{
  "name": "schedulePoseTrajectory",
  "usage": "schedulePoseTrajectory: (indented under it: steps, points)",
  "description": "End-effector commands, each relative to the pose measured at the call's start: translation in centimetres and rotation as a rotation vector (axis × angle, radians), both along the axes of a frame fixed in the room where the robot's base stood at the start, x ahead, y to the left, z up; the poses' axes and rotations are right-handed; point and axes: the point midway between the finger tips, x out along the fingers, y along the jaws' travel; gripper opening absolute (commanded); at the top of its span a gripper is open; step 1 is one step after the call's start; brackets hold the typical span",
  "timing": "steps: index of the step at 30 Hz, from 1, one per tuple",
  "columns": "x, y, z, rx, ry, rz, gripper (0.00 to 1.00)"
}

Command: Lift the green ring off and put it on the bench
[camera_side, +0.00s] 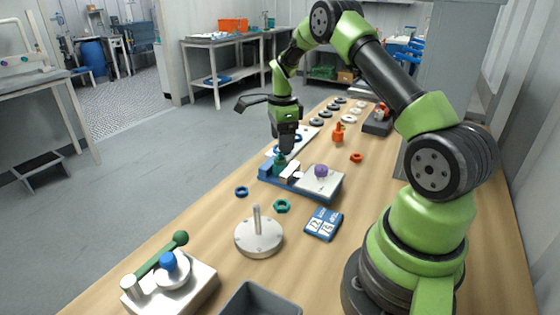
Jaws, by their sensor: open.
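A green ring (282,206), nut-shaped with an open middle, lies flat on the wooden bench (205,240), in front of a blue-based fixture (268,181). My gripper (286,152) points down over the left end of that fixture, behind the ring and apart from it. It is open. Just under the fingertips, a small teal-green part (279,163) stands on the fixture. It is partly hidden, and I cannot tell its exact shape or whether the fingers touch it.
A white plate with a purple knob (321,170) is on the fixture's right. A blue ring (241,191), a metal disc with an upright post (259,237) and a blue card (323,223) surround the green ring. A grey bin (231,303) and a green-handled press (160,255) stand in front.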

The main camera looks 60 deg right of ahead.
Motion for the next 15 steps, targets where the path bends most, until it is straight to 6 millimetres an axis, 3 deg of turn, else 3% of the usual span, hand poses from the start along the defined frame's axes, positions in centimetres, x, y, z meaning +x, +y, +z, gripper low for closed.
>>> schedulePoseTrajectory:
  steps: [9,15]
  points:
    - [0.1,0.3,-4.4,0.002,0.001,0.002,0.65]
    - [0.1,0.3,-5.0,0.001,-0.002,0.002,0.65]
